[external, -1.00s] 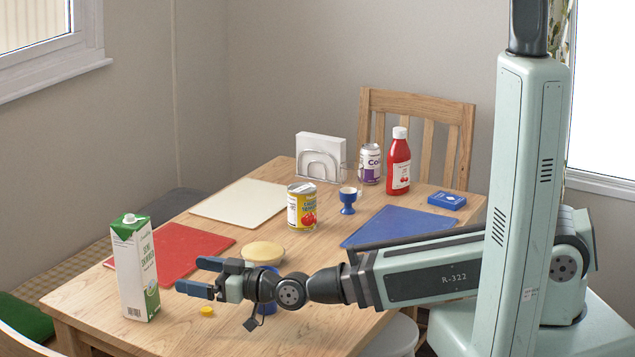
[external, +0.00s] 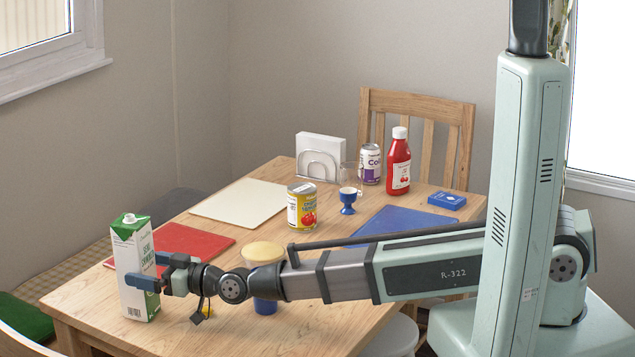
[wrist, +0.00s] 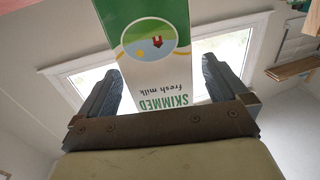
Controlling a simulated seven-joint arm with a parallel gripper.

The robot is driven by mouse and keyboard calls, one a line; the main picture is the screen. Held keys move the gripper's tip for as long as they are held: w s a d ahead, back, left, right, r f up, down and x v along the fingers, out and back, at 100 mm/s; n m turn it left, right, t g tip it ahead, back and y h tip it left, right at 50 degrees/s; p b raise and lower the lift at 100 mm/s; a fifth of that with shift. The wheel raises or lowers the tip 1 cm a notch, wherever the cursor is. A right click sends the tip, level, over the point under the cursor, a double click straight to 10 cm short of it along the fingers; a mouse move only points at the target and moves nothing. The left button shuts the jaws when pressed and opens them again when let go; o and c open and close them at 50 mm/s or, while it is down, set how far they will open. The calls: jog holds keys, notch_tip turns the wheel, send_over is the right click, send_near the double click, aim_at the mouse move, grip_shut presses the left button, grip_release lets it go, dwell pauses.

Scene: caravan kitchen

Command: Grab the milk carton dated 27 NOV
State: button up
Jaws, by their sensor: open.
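In the wrist view the carton (wrist: 150,45) shows "SKIMMED fresh milk" and a round picture; no date is readable in either view. My gripper (external: 150,272) is open at the carton's right side, with the near finger in front of it in the external view. In the wrist view the fingers (wrist: 165,85) stand on either side of the carton, with gaps showing.
A red mat (external: 190,241) lies just behind the carton. A cup with a pale lid (external: 264,252) stands close beside my wrist. A yellow tin (external: 301,207), blue egg cup (external: 347,202), red bottle (external: 398,165) and blue mat (external: 390,224) are farther back.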

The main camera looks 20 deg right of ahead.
aim_at(145, 228)
jog(key=shift+x, duration=0.9)
jog(key=shift+c, duration=0.4)
jog(key=c, duration=1.1)
jog(key=shift+c, duration=0.2)
jog(key=shift+r, duration=0.2)
jog(key=shift+r, duration=4.6)
